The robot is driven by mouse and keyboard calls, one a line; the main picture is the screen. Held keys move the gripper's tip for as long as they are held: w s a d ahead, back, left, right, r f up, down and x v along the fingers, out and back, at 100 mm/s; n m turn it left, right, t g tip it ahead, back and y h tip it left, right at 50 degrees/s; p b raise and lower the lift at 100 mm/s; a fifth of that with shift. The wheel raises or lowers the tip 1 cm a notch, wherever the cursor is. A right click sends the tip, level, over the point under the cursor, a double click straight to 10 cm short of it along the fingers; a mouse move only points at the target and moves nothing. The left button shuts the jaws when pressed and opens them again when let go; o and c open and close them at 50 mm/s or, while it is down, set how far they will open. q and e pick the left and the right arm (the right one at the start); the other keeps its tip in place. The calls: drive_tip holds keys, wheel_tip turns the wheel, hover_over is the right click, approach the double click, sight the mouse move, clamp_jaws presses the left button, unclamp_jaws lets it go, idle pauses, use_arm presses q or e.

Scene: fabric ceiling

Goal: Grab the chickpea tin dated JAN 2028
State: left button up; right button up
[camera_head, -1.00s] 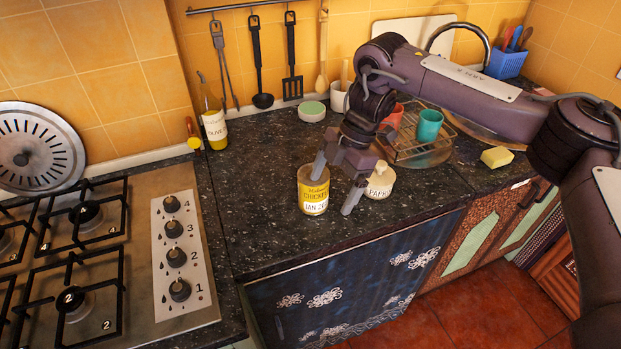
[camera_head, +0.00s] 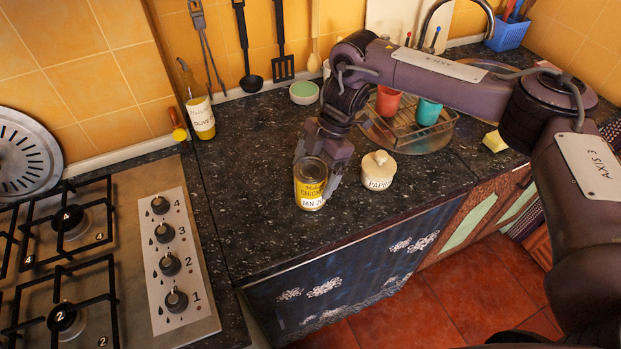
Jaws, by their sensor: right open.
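The chickpea tin (camera_head: 309,193) stands upright on the dark speckled counter, left of the paprika jar. It has a yellow and white label reading "CHICK…" and "JAN 2…"; the rest of the date is out of sight around the curve. My right gripper (camera_head: 317,171) is open and low at the tin, behind it and to its right. One finger shows at the tin's upper left and the other along its right side. I cannot tell whether either finger touches it. My left gripper is not in view.
A paprika jar (camera_head: 378,171) with a pale lid stands close on the right. Behind it are a wire rack (camera_head: 412,128) with a red and a teal cup. An olive oil bottle (camera_head: 200,112) and a gas hob (camera_head: 100,260) are left. The counter left of the tin is clear.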

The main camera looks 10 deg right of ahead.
drive_tip(key=shift+x, duration=1.2)
drive_tip(key=shift+w, duration=0.1)
drive_tip(key=c, duration=1.4)
